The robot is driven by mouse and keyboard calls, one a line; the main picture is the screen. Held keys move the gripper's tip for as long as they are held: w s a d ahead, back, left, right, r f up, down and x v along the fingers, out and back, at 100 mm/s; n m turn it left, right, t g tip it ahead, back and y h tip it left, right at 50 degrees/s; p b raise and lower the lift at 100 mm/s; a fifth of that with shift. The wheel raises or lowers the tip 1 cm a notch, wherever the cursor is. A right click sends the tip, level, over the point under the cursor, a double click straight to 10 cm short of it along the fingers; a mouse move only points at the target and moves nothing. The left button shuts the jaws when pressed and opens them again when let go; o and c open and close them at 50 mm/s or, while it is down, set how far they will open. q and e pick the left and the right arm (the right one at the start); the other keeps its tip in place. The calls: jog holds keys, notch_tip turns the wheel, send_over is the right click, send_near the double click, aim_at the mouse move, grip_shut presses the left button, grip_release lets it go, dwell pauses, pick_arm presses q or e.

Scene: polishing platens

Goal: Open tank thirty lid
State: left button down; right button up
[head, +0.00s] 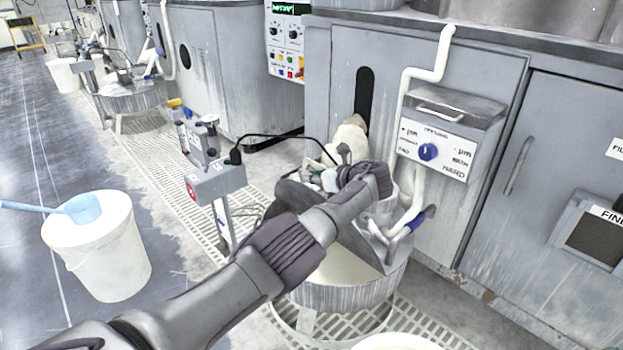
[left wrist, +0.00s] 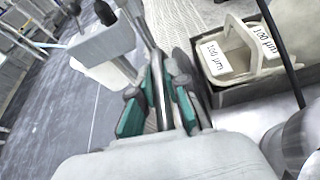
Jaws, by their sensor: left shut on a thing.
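A round grey tank (head: 352,296) stands on a grated floor below the cabinet. A flat grey lid (head: 372,248) shows at its top, tilted and partly hidden behind my left arm. No number thirty can be read. My left gripper (head: 338,176) is above the tank, its fingers small and partly hidden in the head view. In the left wrist view, the teal fingers of my left gripper (left wrist: 158,105) are shut on a thin grey metal piece (left wrist: 157,75), which looks like the lid's edge or handle. My right gripper is not in view.
A grey control box (head: 217,183) on a post stands left of the tank. A panel with a blue knob (head: 428,152) and white pipes are at right. A white bucket (head: 100,250) stands on the floor. The left wrist view shows a container labelled 100 µm (left wrist: 228,55).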

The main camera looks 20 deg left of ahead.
pick_arm(q)
jog(key=c, duration=1.2)
grip_release()
jog(key=shift+d, duration=0.1)
jog(key=v, duration=1.2)
